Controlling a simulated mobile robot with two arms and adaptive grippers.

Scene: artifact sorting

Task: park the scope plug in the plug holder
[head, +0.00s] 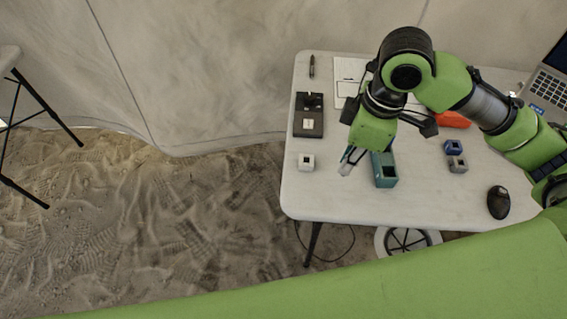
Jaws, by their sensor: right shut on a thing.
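My right gripper (350,157) points down over the middle of the white table. It is shut on a small light-grey piece (345,169), which looks like the scope plug; the fingers hide much of it. A teal block (386,182) with a dark square opening stands just right of the fingertips, partly behind my gripper. A small white block (306,167) with a dark square hole stands to the left, apart from the gripper. I cannot tell for certain which of these blocks is the plug holder. My left gripper is not in view.
A dark device (308,127) stands at the table's left; a pen (312,66) and papers (348,70) lie behind. Blue (453,151) and grey-blue (458,168) blocks, an orange object (452,120), a mouse (498,203) and a laptop (550,90) are right. The table's front (340,207) is clear.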

